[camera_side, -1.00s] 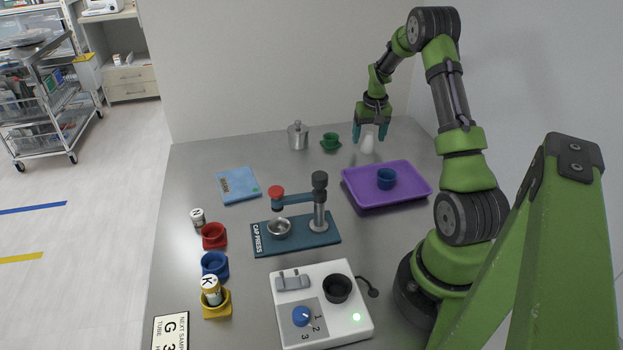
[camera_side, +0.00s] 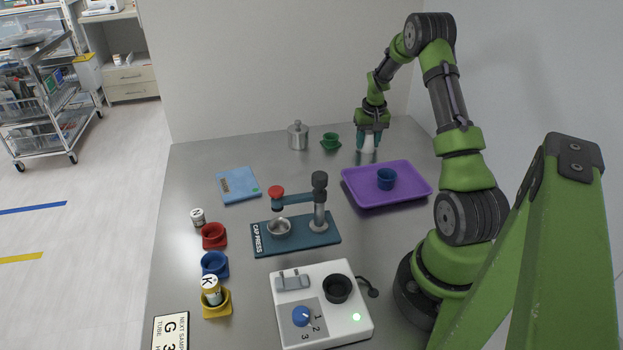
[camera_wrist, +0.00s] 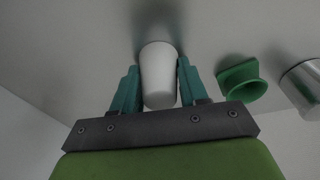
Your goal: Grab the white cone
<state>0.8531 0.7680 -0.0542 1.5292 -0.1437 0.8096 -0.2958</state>
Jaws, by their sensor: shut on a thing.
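The white cone (camera_side: 368,144) stands on the steel table at the back right, behind the purple tray. It also shows in the wrist view (camera_wrist: 159,76) between the two teal fingers. My gripper (camera_side: 368,148) is down around the cone and shut on it, with a finger on each side; it fills the middle of the wrist view (camera_wrist: 157,85). The cone looks upright, and I cannot tell whether its base touches the table. Part of it is hidden by the fingers in the side view.
A green cup (camera_side: 331,142) and a metal canister (camera_side: 298,135) stand left of my gripper. The purple tray (camera_side: 412,190) with a blue cup (camera_side: 386,179) lies in front. A cap press (camera_side: 295,236) stands mid-table. Bare table lies left of the canister.

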